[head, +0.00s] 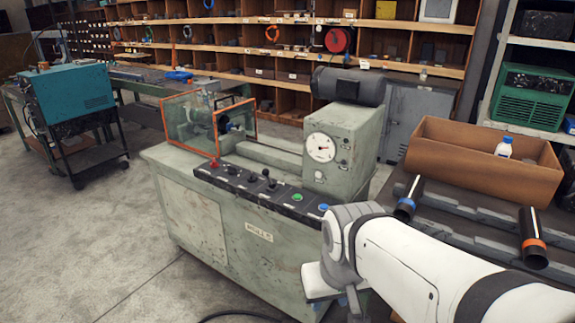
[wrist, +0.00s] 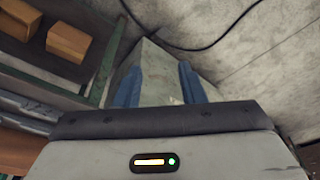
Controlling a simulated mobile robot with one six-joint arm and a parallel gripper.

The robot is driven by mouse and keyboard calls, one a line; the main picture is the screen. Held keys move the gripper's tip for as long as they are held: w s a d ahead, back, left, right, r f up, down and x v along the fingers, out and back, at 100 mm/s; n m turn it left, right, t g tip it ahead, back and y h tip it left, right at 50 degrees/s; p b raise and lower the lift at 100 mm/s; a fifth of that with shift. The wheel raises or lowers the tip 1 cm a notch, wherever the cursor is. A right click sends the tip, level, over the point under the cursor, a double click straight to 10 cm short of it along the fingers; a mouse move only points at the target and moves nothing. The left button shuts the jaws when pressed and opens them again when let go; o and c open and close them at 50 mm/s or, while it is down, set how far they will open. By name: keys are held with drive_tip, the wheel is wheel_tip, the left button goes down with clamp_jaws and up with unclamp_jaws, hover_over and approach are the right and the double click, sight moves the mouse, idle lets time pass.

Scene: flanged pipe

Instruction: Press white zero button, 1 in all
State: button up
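The grey-green machine (head: 235,225) stands in the middle of the head view. Its upright box carries a round white dial (head: 320,147), with small knobs or buttons beside and below it. These are too small for me to tell which is the white zero button. The front control panel (head: 245,183) has levers, a green button (head: 297,197) and a blue button (head: 323,207). My arm is at the lower right, its wrist in front of the machine's right end. In the wrist view my gripper (wrist: 158,76) points down beside the machine, its two blue fingers apart and nothing between them.
A clear guard with an orange frame (head: 208,125) covers the machine's left end. Open floor (head: 85,235) lies left; a cable crosses the floor.

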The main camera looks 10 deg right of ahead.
clamp_jaws()
idle(1.5)
